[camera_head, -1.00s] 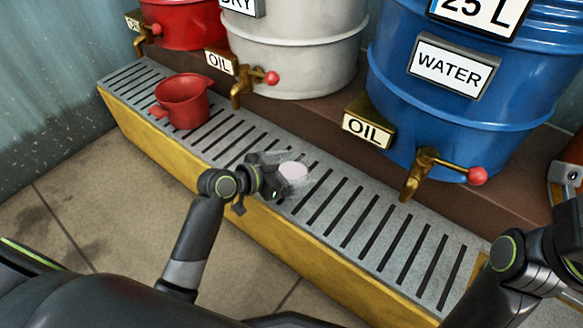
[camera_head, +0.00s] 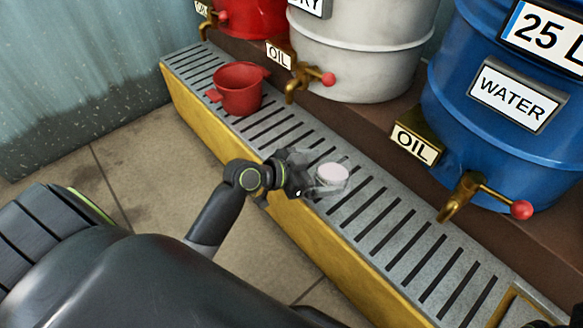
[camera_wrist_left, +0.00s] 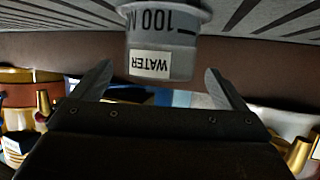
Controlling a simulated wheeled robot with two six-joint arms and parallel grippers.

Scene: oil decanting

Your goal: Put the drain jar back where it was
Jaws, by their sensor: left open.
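The drain jar (camera_head: 332,175) is a small clear cup with a pale top. It appears to stand on the slotted grate (camera_head: 392,222), left of and in front of the blue drum's tap. My left gripper (camera_head: 312,172) is open at the jar's left side. In the left wrist view the jar (camera_wrist_left: 163,42) shows upside down, with "WATER" and "100" marks. It lies ahead, between the lines of the two spread fingers (camera_wrist_left: 163,82), with gaps on both sides. The jar's far end is cut off by the picture's edge.
A red jug (camera_head: 240,92) stands on the grate at the far left. Behind are a red drum (camera_head: 250,15), a white drum (camera_head: 355,60) and a blue drum (camera_head: 510,105), with brass taps over the grate. The grate between jug and jar is bare.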

